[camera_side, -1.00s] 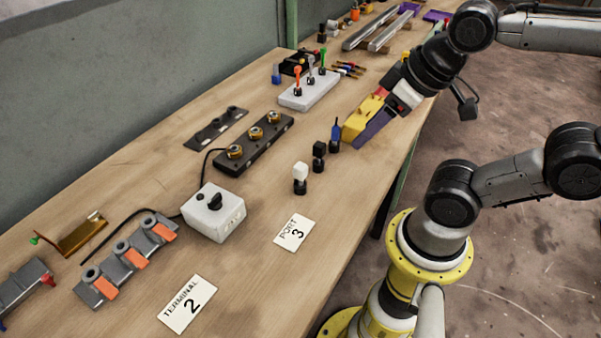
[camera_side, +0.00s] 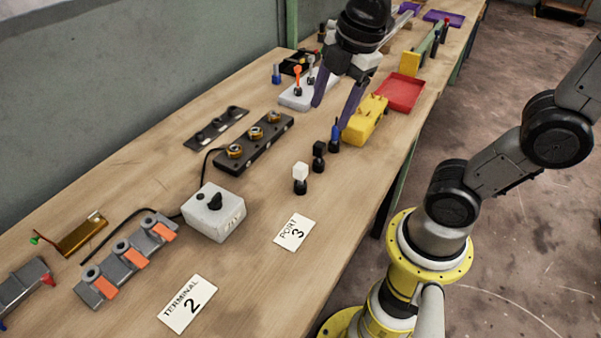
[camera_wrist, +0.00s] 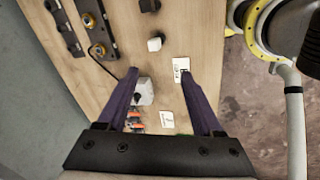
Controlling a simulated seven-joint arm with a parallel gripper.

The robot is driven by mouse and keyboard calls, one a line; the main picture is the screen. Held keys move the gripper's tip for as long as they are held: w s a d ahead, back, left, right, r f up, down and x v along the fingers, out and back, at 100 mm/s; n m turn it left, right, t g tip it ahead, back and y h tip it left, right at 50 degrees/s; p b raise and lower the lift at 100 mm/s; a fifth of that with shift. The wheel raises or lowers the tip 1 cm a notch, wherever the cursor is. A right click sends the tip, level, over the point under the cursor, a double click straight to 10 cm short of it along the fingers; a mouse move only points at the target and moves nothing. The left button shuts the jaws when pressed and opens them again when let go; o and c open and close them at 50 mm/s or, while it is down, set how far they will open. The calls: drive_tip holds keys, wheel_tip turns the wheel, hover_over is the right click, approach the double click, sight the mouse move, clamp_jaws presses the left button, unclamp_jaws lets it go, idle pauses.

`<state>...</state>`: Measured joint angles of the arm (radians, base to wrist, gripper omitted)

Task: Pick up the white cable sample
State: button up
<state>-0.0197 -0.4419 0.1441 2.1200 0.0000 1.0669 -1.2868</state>
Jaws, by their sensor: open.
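The white cable sample (camera_side: 300,172) stands upright on the bench, a white block on a dark round base. It also shows in the wrist view (camera_wrist: 155,43), above the gap between the fingertips. My gripper (camera_side: 331,115) has two purple fingers spread apart, pointing down, with nothing between them. In the side view it is above and behind the white sample, apart from it, over the area near the blue sample. In the wrist view the open fingers (camera_wrist: 160,72) reach up from the bottom edge.
A black sample (camera_side: 319,150) and a blue sample (camera_side: 335,132) stand in a row behind the white one. A yellow block (camera_side: 366,120) and red tray (camera_side: 401,93) lie right of my gripper. A grey switch box (camera_side: 214,212) and the PORT 3 card (camera_side: 294,232) are nearby.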

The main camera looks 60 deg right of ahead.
sight(300, 166)
drive_tip(key=w+f+n+g, duration=0.1)
drive_tip(key=w+f, duration=0.1)
drive_tip(key=f, duration=0.2)
drive_tip(key=w+f+n+g, duration=0.1)
drive_tip(key=w+f, duration=0.1)
drive_tip(key=f, duration=0.3)
drive_tip(key=w+f+n, duration=0.1)
drive_tip(key=f, duration=0.4)
drive_tip(key=shift+w+a+g, duration=0.4)
drive_tip(key=shift+w+d+f, duration=0.1)
drive_tip(key=shift+d+f, duration=0.1)
drive_tip(key=shift+f, duration=1.15)
drive_tip(key=shift+w+d+f, duration=0.1)
drive_tip(key=shift+d+f, duration=0.1)
drive_tip(key=shift+f, duration=1.1)
clamp_jaws()
